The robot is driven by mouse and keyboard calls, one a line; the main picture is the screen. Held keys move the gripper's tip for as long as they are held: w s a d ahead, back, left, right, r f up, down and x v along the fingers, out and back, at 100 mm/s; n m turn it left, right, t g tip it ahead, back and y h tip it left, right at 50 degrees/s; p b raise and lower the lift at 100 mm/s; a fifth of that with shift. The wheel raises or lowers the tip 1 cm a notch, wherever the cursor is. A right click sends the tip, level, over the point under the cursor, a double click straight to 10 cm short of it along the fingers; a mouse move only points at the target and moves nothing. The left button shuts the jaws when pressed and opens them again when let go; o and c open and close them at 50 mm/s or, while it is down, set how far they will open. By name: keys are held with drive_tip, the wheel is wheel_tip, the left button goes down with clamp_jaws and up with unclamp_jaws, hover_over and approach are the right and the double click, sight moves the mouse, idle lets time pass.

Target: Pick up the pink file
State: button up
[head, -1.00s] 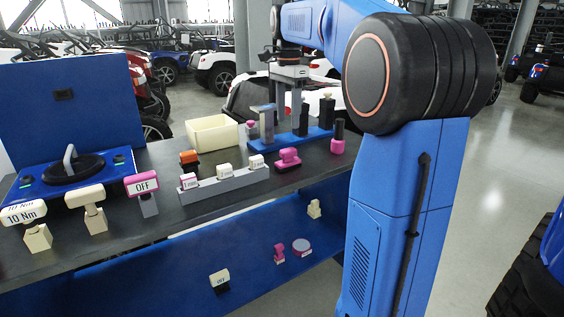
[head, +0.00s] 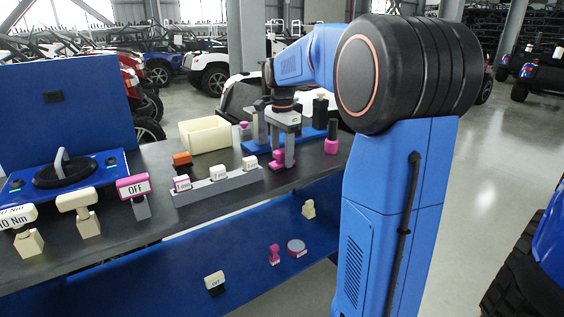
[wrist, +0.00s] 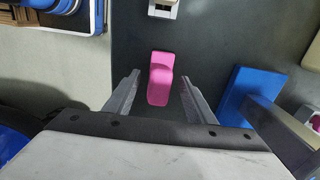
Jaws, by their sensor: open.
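The pink file (head: 277,159) is a small pink piece on the dark bench top, partly hidden by my gripper in the head view. In the wrist view the pink file (wrist: 160,80) lies lengthwise between the two grey fingers, with dark bench showing on both sides of it. My gripper (head: 282,152) points down over it, open and empty. The fingers (wrist: 161,88) also show in the wrist view, one on each side of the file and apart from it. I cannot tell their exact height above the bench.
A blue base (head: 305,137) with upright pieces stands just behind, and shows close to the right finger in the wrist view (wrist: 235,95). A grey rack (head: 218,186) with white blocks is at left. A black-and-pink piece (head: 332,138) stands at right. A cream bin (head: 205,134) is behind.

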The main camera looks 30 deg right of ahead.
sight(282, 150)
drive_tip(key=shift+f, duration=0.75)
drive_tip(key=shift+c, duration=0.3)
clamp_jaws()
drive_tip(key=shift+r, duration=0.2)
wheel_tip(282, 150, up, 10)
drive_tip(key=shift+f, duration=0.15)
